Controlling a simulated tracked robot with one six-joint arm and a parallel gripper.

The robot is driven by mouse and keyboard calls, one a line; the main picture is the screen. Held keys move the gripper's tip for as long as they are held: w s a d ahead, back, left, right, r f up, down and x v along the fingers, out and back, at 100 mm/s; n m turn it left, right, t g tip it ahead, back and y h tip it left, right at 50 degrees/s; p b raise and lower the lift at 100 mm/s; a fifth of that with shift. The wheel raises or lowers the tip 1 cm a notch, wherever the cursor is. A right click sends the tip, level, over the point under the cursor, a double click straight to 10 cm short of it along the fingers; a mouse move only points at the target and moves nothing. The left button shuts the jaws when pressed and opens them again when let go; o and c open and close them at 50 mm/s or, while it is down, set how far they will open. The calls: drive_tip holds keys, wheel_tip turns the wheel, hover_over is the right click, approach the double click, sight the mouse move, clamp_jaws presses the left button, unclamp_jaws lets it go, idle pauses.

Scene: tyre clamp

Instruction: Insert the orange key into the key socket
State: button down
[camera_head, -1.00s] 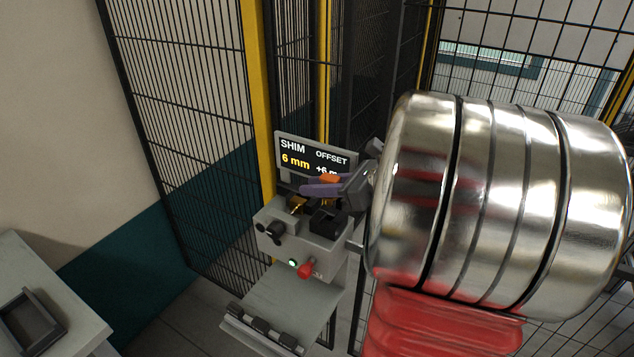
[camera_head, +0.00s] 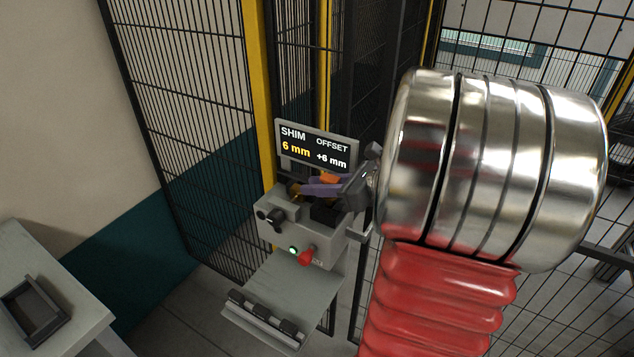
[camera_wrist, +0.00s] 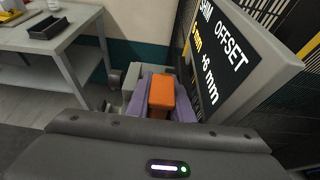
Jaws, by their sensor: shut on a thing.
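The orange key (camera_head: 329,178) is held between the purple fingers of my gripper (camera_head: 318,187), just below the display sign in the head view. In the wrist view the orange key (camera_wrist: 160,94) sits upright between the purple fingers (camera_wrist: 161,104). The gripper is shut on it. It hangs over the top of the grey control box (camera_head: 300,235). A brass-coloured part (camera_head: 294,188) shows by the fingertips. The key socket cannot be made out clearly; the fingers and my arm cover part of the box top.
The display (camera_head: 315,148) reads SHIM 6 mm, OFFSET +6 mm and stands close behind the gripper. A grey shelf (camera_head: 275,295) sits below. A table with a black tray (camera_head: 35,308) stands left.

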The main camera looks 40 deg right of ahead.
sight(318, 200)
drive_tip(key=shift+f, duration=1.25)
drive_tip(key=shift+s+f, duration=0.1)
drive_tip(key=shift+f, duration=0.15)
drive_tip(key=c, duration=1.5)
unclamp_jaws()
drive_tip(key=shift+s+f, duration=0.1)
wheel_tip(318, 200, up, 11)
drive_tip(key=shift+a+f, duration=0.1)
drive_tip(key=shift+a, duration=0.05)
